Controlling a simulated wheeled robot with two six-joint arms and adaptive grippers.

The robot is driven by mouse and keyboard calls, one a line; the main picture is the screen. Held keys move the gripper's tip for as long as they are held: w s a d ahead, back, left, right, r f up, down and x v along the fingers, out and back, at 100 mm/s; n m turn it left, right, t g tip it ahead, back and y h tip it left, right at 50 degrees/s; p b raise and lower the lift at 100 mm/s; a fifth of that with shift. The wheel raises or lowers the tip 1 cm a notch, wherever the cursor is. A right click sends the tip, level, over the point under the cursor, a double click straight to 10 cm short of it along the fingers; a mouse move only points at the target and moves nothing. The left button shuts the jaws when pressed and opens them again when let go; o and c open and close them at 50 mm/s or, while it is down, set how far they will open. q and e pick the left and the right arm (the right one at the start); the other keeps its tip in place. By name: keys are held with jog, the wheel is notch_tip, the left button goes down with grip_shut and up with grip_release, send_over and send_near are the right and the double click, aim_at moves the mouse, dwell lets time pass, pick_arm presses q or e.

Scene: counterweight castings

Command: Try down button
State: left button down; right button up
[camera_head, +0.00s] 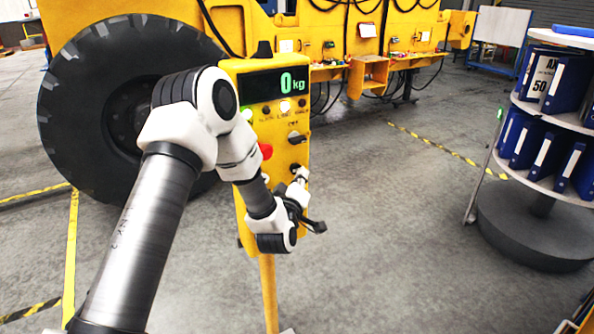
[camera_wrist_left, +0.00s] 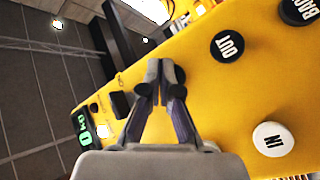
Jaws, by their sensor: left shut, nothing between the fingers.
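The yellow control panel (camera_head: 275,125) stands on a yellow post, with a dark display (camera_head: 273,86) reading "0 kg". My left arm crosses in front of it and hides part of its face. My left gripper (camera_head: 301,178) is at the lower right of the panel. In the left wrist view the left gripper (camera_wrist_left: 160,82) is shut and empty, in front of the yellow face. There a black OUT button (camera_wrist_left: 227,46), a black BACK button (camera_wrist_left: 298,10) and a white IN button (camera_wrist_left: 273,140) show to its right. I can read no down label. My right gripper is out of view.
A red knob (camera_head: 265,151) and several small controls sit on the panel. A large black tyre (camera_head: 75,110) of a yellow machine stands behind, at left. A round shelf (camera_head: 550,190) with blue binders stands at right. The floor between panel and shelf is clear.

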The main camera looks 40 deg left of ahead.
pick_arm(q)
jog(key=shift+w+a, duration=0.2)
jog(key=shift+a, duration=0.25)
dwell(0.3)
jog(key=shift+d, duration=0.1)
dwell(3.4)
jog(key=shift+s+d+b, duration=0.35)
jog(key=shift+d+b, duration=0.15)
jog(key=shift+d, duration=0.2)
jog(key=shift+d, duration=0.1)
jog(key=d, duration=0.1)
jog(key=s+d+b, duration=0.1)
jog(key=d, duration=0.1)
jog(key=s+d+b, duration=0.1)
jog(key=shift+d, duration=0.25)
dwell(0.8)
